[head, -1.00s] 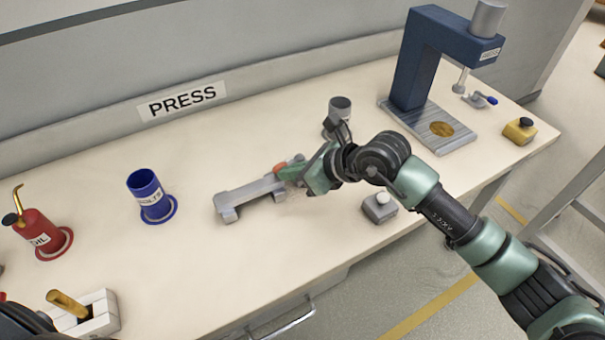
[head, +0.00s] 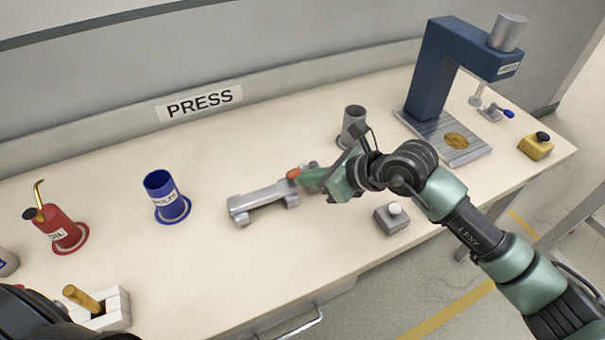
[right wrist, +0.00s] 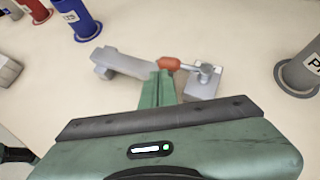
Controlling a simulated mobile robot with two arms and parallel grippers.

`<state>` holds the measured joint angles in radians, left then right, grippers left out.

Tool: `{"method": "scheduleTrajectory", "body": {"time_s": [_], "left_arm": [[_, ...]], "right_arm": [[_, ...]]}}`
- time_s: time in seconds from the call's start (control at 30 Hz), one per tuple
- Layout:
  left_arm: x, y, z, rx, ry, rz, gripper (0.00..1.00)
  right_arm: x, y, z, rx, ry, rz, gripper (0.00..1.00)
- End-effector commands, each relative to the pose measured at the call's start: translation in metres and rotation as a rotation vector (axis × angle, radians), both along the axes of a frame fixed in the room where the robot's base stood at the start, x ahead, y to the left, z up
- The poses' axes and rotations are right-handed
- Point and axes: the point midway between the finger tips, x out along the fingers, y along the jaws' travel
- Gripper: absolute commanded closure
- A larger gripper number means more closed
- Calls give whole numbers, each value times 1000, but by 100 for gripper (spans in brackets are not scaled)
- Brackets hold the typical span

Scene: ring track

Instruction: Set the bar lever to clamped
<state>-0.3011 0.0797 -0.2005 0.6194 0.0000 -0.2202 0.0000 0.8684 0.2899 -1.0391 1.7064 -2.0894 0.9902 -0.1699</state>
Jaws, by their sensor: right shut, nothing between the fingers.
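The bar lever shows as a red-orange knob (head: 293,173) at the right end of a grey metal bar fixture (head: 262,200) on the bench. In the right wrist view the red knob (right wrist: 169,63) points left from a small grey pivot (right wrist: 205,72) on an end block. My right gripper (head: 310,180) is shut and empty, its fingertips right beside the knob. In the right wrist view the green fingers (right wrist: 159,82) end just below the knob; whether they touch it I cannot tell. The fingers hide part of the fixture. My left gripper is not in view.
A blue press (head: 436,75) stands at right. A blue bolts cup (head: 163,186) and red oil can (head: 60,228) stand left. Bench between cup and fixture is clear.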

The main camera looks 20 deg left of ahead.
Motion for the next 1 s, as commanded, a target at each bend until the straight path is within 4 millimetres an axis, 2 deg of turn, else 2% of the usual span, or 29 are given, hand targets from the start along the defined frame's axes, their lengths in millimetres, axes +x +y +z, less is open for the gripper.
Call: {"method": "scheduleTrajectory", "body": {"time_s": [0.03, 0.1, 0.23, 0.4, 0.9, 1.0], "left_arm": [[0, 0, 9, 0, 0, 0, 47], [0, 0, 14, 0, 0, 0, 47], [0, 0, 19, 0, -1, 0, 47], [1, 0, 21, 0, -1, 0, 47], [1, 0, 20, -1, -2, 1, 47], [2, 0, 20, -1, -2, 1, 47]], "right_arm": [[-2, -9, 10, -1, -1, -2, 100], [-4, -18, 17, -2, -1, -2, 100], [-8, -32, 27, -2, 0, -3, 100], [-11, -40, 31, -2, 0, -3, 100], [-12, -39, 31, 1, 1, -2, 100], [-20, -30, 37, 64, 28, 5, 100]]}}
